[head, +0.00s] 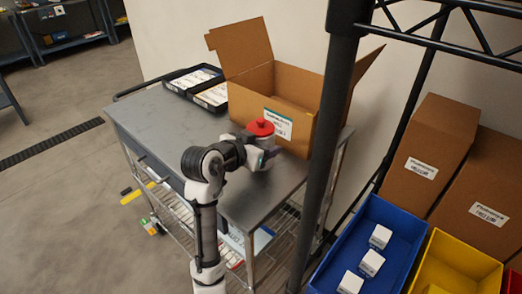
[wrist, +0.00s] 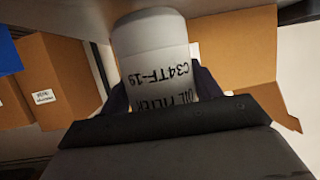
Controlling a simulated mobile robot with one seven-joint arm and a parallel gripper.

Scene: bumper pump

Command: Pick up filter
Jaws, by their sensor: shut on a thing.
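The filter (head: 261,129) is a white can with a red top, near the front of the open cardboard box on the grey cart. In the wrist view the filter (wrist: 152,45) stands between the dark fingers, and its printed label reads upside down, "OIL FILTER C34TF-19". My gripper (head: 266,157) is shut on the filter, and it also shows in the wrist view (wrist: 162,88). The lower part of the filter is partly hidden by my gripper in the head view. I cannot tell whether the filter touches the cart top.
An open cardboard box (head: 266,92) stands on the grey cart (head: 165,128), close behind the filter. A black tray (head: 180,86) of flat packs lies at the cart's back. A dark rack post (head: 329,130) rises at right, beside a blue bin (head: 340,255). The cart's left top is clear.

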